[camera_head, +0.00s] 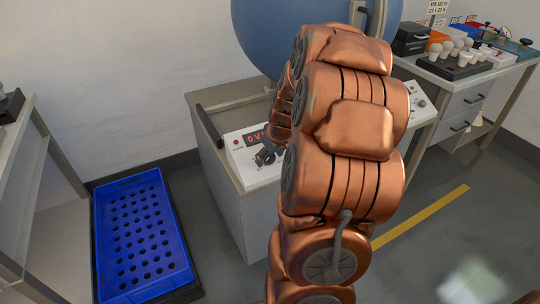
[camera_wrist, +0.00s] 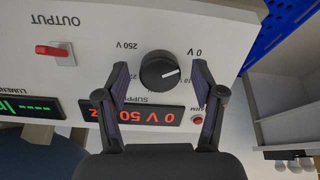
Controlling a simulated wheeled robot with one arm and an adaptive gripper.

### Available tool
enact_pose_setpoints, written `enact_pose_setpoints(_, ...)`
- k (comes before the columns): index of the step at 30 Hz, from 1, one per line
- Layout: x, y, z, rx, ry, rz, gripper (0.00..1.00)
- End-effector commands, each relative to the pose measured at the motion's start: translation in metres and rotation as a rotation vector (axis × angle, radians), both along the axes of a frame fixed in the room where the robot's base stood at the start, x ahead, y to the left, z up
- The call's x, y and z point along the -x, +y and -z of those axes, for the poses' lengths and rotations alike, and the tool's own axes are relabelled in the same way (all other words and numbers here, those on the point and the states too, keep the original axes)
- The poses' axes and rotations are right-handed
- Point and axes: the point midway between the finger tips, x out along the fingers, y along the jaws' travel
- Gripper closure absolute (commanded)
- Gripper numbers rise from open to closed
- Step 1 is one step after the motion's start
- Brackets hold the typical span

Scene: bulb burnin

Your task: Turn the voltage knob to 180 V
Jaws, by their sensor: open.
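The black voltage knob (camera_wrist: 160,71) is on the pale sloped panel (camera_wrist: 100,35), which appears upside down in the wrist view. Its white pointer line points to the picture's right. The labels "250 V" and "0 V" stand at either side above it. The red display (camera_wrist: 150,115) reads 0 V, with further digits partly hidden by a finger. My gripper (camera_wrist: 159,68) is open, its fingers at both sides of the knob; I cannot tell whether they touch it.
A red output switch (camera_wrist: 56,52) and a green lumen display (camera_wrist: 30,106) are left of the knob in the wrist view; a small red button (camera_wrist: 196,120) is below right. A large blue sphere (camera_head: 270,35) stands behind. A blue perforated crate (camera_head: 140,235) lies on the floor left.

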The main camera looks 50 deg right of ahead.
Motion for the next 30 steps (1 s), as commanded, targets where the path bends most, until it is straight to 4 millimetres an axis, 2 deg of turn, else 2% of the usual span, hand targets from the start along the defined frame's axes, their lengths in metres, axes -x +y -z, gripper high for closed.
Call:
enact_pose_setpoints(5, -0.0002, -0.0001, -0.0003, 0.001, -0.001, 0.0, 0.32)
enact_pose_setpoints(22, -0.0001, -0.0001, -0.0004, 0.0, 0.0, -0.001, 0.91)
enact_pose_setpoints(30, 0.0, -0.0001, -0.0004, -0.011, -0.004, 0.022, 0.92)
